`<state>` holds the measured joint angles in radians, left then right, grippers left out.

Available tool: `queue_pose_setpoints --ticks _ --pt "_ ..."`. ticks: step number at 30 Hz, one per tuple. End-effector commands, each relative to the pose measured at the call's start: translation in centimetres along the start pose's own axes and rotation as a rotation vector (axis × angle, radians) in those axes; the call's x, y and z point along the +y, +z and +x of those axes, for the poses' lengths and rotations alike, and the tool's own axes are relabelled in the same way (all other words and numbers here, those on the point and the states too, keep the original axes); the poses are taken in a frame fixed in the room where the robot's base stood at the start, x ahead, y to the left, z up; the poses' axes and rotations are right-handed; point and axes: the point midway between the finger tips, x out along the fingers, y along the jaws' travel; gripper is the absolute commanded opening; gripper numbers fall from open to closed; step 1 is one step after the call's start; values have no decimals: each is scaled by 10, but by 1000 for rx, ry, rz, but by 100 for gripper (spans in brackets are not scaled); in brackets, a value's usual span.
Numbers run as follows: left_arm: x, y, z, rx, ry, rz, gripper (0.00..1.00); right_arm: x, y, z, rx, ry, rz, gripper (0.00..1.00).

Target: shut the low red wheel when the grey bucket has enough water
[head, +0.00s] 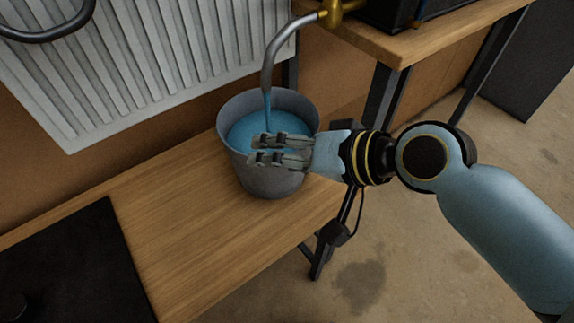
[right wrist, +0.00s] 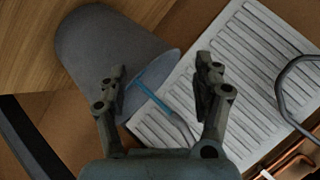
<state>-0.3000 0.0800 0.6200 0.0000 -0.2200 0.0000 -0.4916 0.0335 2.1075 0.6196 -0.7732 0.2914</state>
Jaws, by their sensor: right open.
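The grey bucket (head: 262,180) stands upright on a wooden bench, with blue water (head: 245,130) well up inside it, below the rim. A grey spout (head: 272,55) pours a thin blue stream into it. My right gripper (head: 258,149) is open in front of the bucket, its fingers overlapping the near rim; I cannot tell whether they touch it. In the right wrist view the bucket (right wrist: 100,45) and the blue stream (right wrist: 150,95) show beyond the open fingers (right wrist: 162,70). No red wheel shows in either view. My left gripper is out of view.
A white ribbed radiator (head: 150,60) hangs behind the bench (head: 190,230). A brass fitting (head: 335,10) joins the spout near a higher wooden shelf (head: 440,30). A black mat (head: 70,260) lies at lower left. The bench between mat and bucket is clear. A dark stain marks the floor.

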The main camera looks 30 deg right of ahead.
Motion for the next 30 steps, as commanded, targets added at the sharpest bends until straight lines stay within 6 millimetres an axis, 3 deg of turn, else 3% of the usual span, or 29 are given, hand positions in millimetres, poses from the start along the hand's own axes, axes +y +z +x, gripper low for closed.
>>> queue_pose_setpoints --ticks 6,14,17,25,30 --pt "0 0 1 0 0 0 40 14 7 0 -31 48 -58 68" --pt "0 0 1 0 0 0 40 15 8 0 -34 52 -62 68" --pt "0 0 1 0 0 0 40 15 8 0 -34 52 -61 79" --pt "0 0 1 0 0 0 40 14 7 0 -30 50 -83 80" --pt "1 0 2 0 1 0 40 13 -4 1 14 49 -215 80"
